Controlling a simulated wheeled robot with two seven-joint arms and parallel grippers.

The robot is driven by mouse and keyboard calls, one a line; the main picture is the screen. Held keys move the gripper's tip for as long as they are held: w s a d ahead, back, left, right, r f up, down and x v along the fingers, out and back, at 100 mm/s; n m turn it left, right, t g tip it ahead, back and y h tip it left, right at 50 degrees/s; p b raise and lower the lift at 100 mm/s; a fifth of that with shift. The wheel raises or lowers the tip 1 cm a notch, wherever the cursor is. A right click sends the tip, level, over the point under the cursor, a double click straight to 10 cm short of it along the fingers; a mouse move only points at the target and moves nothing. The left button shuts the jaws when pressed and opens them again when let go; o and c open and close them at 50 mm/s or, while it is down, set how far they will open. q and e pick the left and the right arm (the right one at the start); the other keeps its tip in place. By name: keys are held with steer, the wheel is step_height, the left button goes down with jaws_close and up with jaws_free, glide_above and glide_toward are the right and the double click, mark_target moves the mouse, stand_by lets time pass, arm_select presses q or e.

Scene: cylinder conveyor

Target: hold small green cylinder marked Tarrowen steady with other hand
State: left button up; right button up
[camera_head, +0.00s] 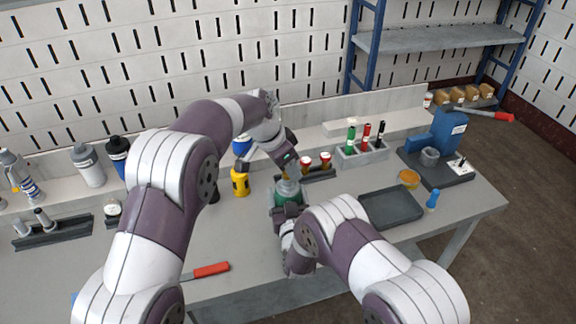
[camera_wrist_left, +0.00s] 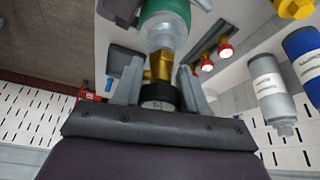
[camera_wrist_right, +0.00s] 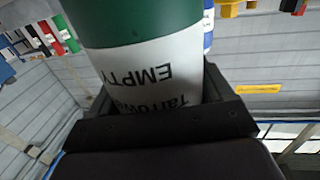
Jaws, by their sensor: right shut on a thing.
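The small green cylinder (camera_head: 287,197) stands upright at the front middle of the bench. Its white label (camera_wrist_right: 150,75), reading "EMPTY" and partly "Tarrowen", shows upside down in the right wrist view. My right gripper (camera_head: 288,212) is shut around its body from the front. My left gripper (camera_head: 287,170) is above its top. In the left wrist view, the brass valve (camera_wrist_left: 161,65) and a black round knob (camera_wrist_left: 159,95) lie between the left fingers, which stand apart with small gaps showing. The green body (camera_wrist_left: 168,10) shows beyond the valve. The fingertip contact is partly hidden.
Red-capped fittings (camera_head: 326,160) sit in a dark rack behind the cylinder. A yellow bottle (camera_head: 240,183) stands to the left. A marker holder (camera_head: 362,156), a dark tray (camera_head: 391,208) and a blue vise-like device (camera_head: 446,135) are right. A red-handled screwdriver (camera_head: 211,270) lies in front.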

arm_select(q)
jaws_close()
steer(key=n, duration=0.2)
steer(key=n+t+y, duration=0.1)
steer(key=n, duration=0.2)
steer(key=shift+y, duration=0.3)
steer(key=shift+n+t, duration=0.3)
steer(key=shift+n, duration=0.2)
steer(key=n+y, duration=0.1)
steer(key=n, duration=0.2)
steer(key=n+y, duration=0.1)
steer(key=n, duration=0.2)
steer(key=shift+r+t, duration=0.1)
steer(key=shift+t, duration=0.2)
steer(key=o, duration=1)
jaws_free()
steer(key=shift+o, duration=0.2)
